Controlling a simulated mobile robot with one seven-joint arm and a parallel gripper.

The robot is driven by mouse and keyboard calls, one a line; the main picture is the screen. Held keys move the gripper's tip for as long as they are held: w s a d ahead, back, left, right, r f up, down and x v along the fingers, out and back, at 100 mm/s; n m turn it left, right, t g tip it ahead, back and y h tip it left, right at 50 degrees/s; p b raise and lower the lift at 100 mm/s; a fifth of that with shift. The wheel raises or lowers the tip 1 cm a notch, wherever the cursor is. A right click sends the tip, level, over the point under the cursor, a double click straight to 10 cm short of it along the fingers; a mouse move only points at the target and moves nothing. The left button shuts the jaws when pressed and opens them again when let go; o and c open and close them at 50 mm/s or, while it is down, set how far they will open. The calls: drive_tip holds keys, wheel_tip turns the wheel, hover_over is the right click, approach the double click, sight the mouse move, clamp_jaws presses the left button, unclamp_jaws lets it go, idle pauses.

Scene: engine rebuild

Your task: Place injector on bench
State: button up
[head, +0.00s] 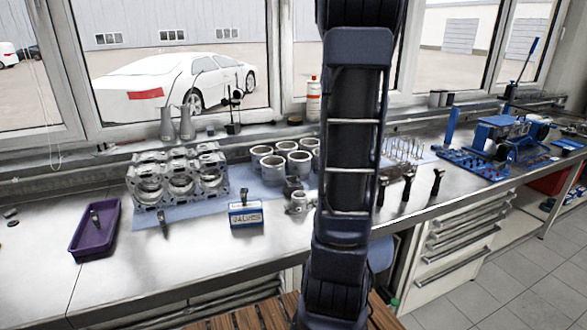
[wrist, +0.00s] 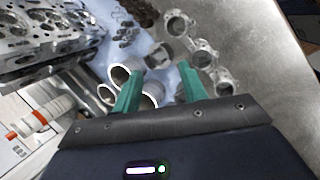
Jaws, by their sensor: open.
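My gripper (wrist: 160,78) shows in the wrist view with its two green fingers apart and nothing between them. It is above the bench, with grey cylinder liners (wrist: 121,73) beyond and partly behind the fingers. In the head view my arm hides the gripper. I cannot surely tell which thing is the injector. Slim dark parts (head: 406,183) stand on the bench right of my arm. A small dark part lies in the purple tray (head: 75,246), and another small part (head: 163,222) lies on the blue mat. The metal bench (head: 130,262) runs under the windows.
An engine block (head: 178,178), cylinder liners (head: 272,168) and a valves box (head: 246,218) stand on the blue mat. Blue tooling (head: 502,138) is at the far right. A red-capped bottle (head: 313,97) stands by the window. The front left bench has bare room.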

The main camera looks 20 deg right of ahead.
drive_tip(key=s+a+r+m+t+y, duration=0.1)
drive_tip(key=s+a+r+m, duration=0.3)
drive_tip(key=a, duration=0.6)
drive_tip(key=s+a+f+m+t, duration=0.1)
drive_tip(key=s+a+m, duration=0.1)
drive_tip(key=s+a, duration=0.55)
drive_tip(key=s+a+f+m+y, duration=0.2)
drive_tip(key=s+a+m, duration=0.3)
drive_tip(key=s+a, duration=0.5)
drive_tip(key=shift+s+a+f+y, duration=0.15)
drive_tip(key=shift+s+a+y, duration=0.3)
drive_tip(key=shift+a, duration=0.4)
